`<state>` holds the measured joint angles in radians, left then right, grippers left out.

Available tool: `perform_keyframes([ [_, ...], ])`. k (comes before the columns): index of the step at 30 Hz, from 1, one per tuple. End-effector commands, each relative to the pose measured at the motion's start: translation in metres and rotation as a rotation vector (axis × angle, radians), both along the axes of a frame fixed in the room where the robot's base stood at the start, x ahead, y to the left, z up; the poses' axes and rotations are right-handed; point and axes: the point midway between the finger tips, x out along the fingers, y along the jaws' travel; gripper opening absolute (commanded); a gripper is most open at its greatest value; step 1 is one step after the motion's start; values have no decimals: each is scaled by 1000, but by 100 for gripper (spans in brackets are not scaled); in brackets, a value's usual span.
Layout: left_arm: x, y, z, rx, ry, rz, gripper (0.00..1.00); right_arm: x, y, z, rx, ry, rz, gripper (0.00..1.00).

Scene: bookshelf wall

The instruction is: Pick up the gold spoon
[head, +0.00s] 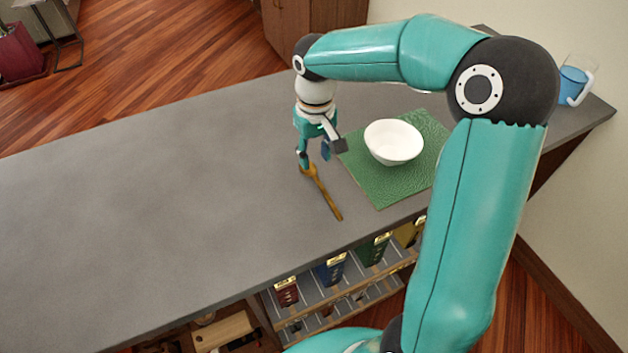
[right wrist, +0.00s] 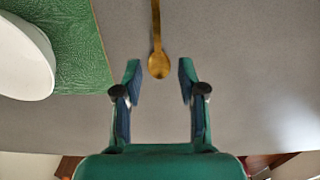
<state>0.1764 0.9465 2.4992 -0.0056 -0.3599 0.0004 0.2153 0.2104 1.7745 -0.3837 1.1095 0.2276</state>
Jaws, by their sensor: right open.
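The gold spoon (head: 326,198) lies on the grey counter beside the left edge of the green mat. In the right wrist view the spoon's bowl (right wrist: 158,66) lies between and just beyond the open fingertips, with its handle running away to the top edge. My right gripper (head: 314,160) is over the bowl end of the spoon, pointing down, open and empty. It also shows in the right wrist view (right wrist: 159,75), with one finger on each side of the bowl and no contact visible. My left gripper is not in view.
A white bowl (head: 394,142) stands on the green mat (head: 377,190), right of the spoon. A blue-filled cup (head: 573,80) stands at the counter's far right end. The counter (head: 150,190) is clear on the left. Shelves with several boxes (head: 332,270) are below its front edge.

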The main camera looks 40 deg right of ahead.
Motion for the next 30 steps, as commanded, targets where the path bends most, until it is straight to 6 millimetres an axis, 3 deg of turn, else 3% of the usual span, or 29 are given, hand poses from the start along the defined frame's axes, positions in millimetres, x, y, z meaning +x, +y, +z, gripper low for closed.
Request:
perform_keyframes([
  [3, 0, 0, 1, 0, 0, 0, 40, -1, -1, -16, 1, 3, -2, 41],
  [11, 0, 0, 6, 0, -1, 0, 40, -2, -2, -32, 0, 4, -2, 41],
  [19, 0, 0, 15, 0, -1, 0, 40, -2, -4, -68, 1, 4, -2, 41],
  [28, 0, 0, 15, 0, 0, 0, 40, -1, -4, -75, 0, 0, -3, 41],
  [30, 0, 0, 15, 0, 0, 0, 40, -1, -4, -75, 0, 0, -2, 32],
])
